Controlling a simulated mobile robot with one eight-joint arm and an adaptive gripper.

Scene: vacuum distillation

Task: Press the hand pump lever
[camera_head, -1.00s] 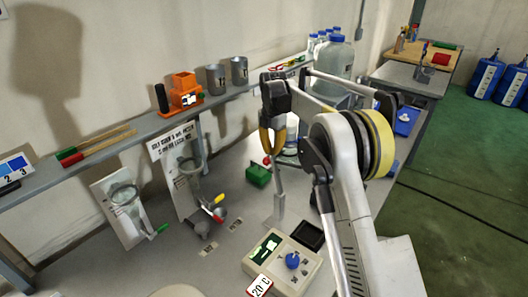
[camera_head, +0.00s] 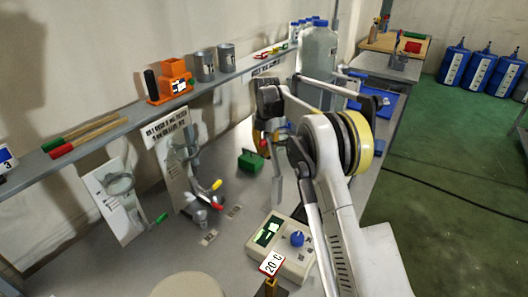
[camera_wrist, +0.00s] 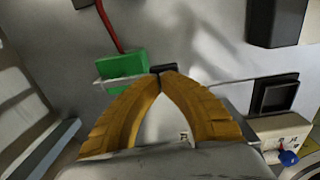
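A small green box (camera_head: 250,161) with a red-tipped lever (camera_head: 263,143) stands on the bench and looks like the hand pump. In the wrist view the green box (camera_wrist: 122,68) is just beyond my fingers, left of centre, with a red rod (camera_wrist: 108,25) rising from it toward the top edge. My gripper (camera_wrist: 161,75) has its two orange fingers meeting at the tips, with nothing visible held. In the head view my gripper (camera_head: 263,133) is above and close to the green box. Whether it touches the lever I cannot tell.
A control box with a blue knob (camera_head: 297,239) sits in front, with a "20 C" tag (camera_head: 271,263) near it. Clamped glassware stands (camera_head: 175,165) are at left. A shelf (camera_head: 130,122) carries an orange device (camera_head: 175,78) and metal cups. A large bottle (camera_head: 318,52) stands behind.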

